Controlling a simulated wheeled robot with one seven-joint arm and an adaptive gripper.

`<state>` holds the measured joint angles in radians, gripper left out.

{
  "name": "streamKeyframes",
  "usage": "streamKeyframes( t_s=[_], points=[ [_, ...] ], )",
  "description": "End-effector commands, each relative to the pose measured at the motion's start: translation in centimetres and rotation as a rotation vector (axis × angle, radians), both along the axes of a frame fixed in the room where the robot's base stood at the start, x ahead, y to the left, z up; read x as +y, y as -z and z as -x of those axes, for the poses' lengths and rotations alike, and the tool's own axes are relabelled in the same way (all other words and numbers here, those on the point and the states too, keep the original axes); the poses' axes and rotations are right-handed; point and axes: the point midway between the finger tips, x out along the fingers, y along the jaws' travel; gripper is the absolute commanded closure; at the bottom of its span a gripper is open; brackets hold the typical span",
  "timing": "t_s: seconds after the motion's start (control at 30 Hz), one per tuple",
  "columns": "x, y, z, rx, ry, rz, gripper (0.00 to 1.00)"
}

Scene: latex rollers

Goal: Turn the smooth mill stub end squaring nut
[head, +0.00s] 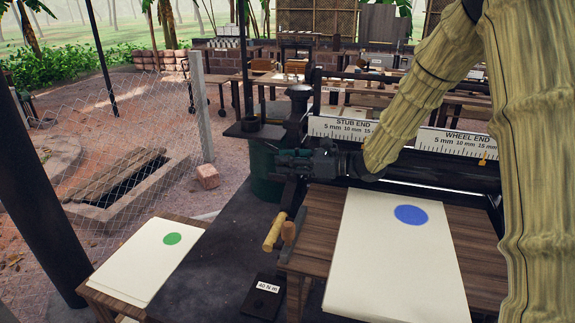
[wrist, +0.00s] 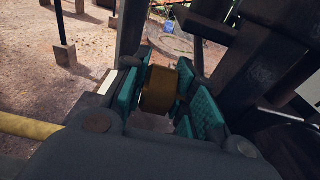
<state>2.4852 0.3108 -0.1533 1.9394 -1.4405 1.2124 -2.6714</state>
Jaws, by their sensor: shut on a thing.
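My gripper (head: 280,163) is beside the mill's left end post, below and left of the white STUB END scale (head: 343,128). In the wrist view, the teal pads of my gripper (wrist: 166,100) are shut on a brown-gold block (wrist: 160,90), which appears to be the stub end squaring nut. In the head view the nut is hidden behind my gripper. The scale is marked 5, 10 and 15 mm; its pointer cannot be made out. The dark mill post (head: 298,105) rises just behind my gripper.
The WHEEL END scale (head: 458,143) is at right. Wooden-handled tools (head: 274,232) and a "40 N m" block (head: 264,297) are in front. Pale sheets with a green dot (head: 150,262) and a blue dot (head: 385,265) lie on tables. A wire fence (head: 110,150) stands left.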

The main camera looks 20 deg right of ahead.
Motion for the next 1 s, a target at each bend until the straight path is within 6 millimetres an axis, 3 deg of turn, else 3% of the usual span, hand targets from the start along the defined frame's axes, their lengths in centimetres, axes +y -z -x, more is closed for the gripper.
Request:
streamKeyframes(
  t_s=[1.0],
  points=[
    [0.52,-0.45,-0.6,0.361,0.003,0.548,0.97]
  ],
)
